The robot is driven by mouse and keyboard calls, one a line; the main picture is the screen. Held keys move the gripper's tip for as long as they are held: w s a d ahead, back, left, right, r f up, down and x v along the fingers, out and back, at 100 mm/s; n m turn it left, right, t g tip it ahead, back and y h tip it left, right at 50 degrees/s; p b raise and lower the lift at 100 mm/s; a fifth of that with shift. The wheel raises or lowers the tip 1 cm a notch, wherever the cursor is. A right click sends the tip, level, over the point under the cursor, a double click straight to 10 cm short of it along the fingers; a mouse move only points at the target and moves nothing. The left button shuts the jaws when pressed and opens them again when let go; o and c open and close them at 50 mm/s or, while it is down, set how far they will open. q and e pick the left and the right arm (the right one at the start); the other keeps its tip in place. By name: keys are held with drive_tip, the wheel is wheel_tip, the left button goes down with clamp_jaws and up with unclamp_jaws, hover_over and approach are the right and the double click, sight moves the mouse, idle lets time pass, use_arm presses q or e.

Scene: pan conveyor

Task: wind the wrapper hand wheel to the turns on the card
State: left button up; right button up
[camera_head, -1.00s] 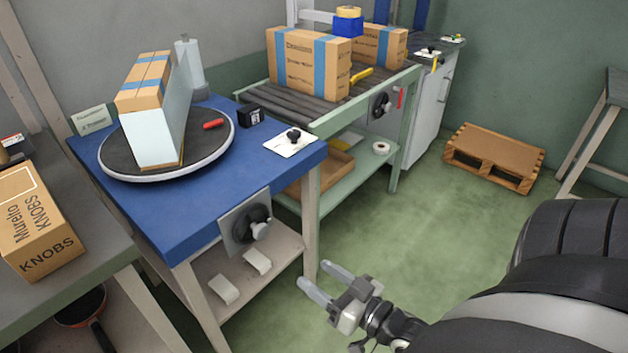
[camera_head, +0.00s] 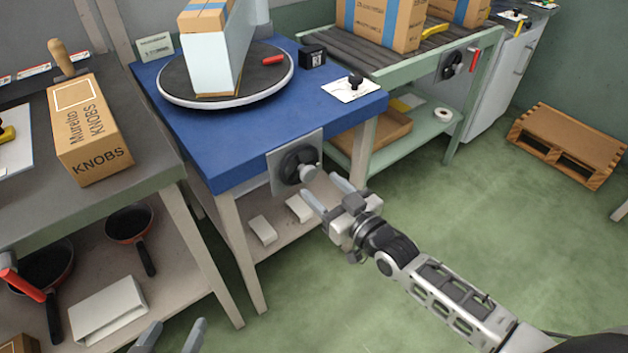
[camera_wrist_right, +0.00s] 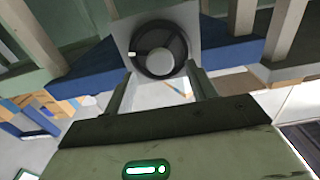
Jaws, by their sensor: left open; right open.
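The black wrapper hand wheel (camera_head: 292,161), with a grey knob (camera_head: 309,173), sits on a plate on the front of the blue wrapper table (camera_head: 235,150). My right gripper (camera_head: 327,190) is open and empty, its fingers pointing at the wheel from just in front. In the right wrist view the wheel (camera_wrist_right: 145,62) lies beyond the open fingers; contact is not visible. A small card (camera_head: 155,46) stands at the table's back left corner; its text is too small to read. My left gripper (camera_head: 173,335) is open and empty at the bottom edge.
A turntable (camera_head: 175,91) on the blue table carries a partly wrapped box stack (camera_head: 208,64). A grey bench (camera_head: 140,150) with a KNOBS box (camera_head: 92,135) and pans below stands at left. A roller conveyor (camera_head: 350,52) stands behind.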

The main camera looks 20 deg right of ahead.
sight(310, 177)
drive_tip(key=x, duration=0.3)
drive_tip(key=shift+w+a, duration=0.15)
drive_tip(key=shift+w, duration=0.45)
drive_tip(key=shift+a, duration=0.1)
drive_tip(key=c, duration=1)
drive_tip(key=shift+m, duration=0.8)
